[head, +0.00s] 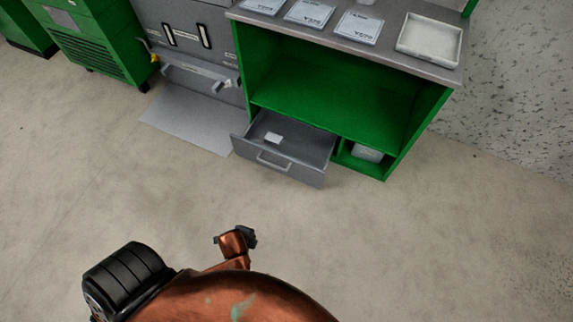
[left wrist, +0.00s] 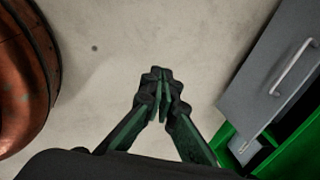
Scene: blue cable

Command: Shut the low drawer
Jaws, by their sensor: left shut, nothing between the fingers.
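The low drawer (head: 283,160) is grey with a bar handle (head: 273,163) and stands pulled out from the bottom of a green cabinet (head: 345,95). A small white item (head: 273,139) lies inside it. In the left wrist view the drawer front (left wrist: 275,75) shows at the right with its handle (left wrist: 294,68). My left gripper (left wrist: 161,72) is shut and empty, over the floor and apart from the drawer. In the head view the left gripper (head: 248,236) is in front of the drawer and below it in the picture. My right gripper is not in view.
A white tray (head: 430,38) and several labelled packets are on the cabinet top (head: 340,40). A bin (head: 367,152) sits in the compartment right of the drawer. A grey machine (head: 190,45) and flat plate (head: 190,120) are at left. The floor (head: 380,240) in front is clear.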

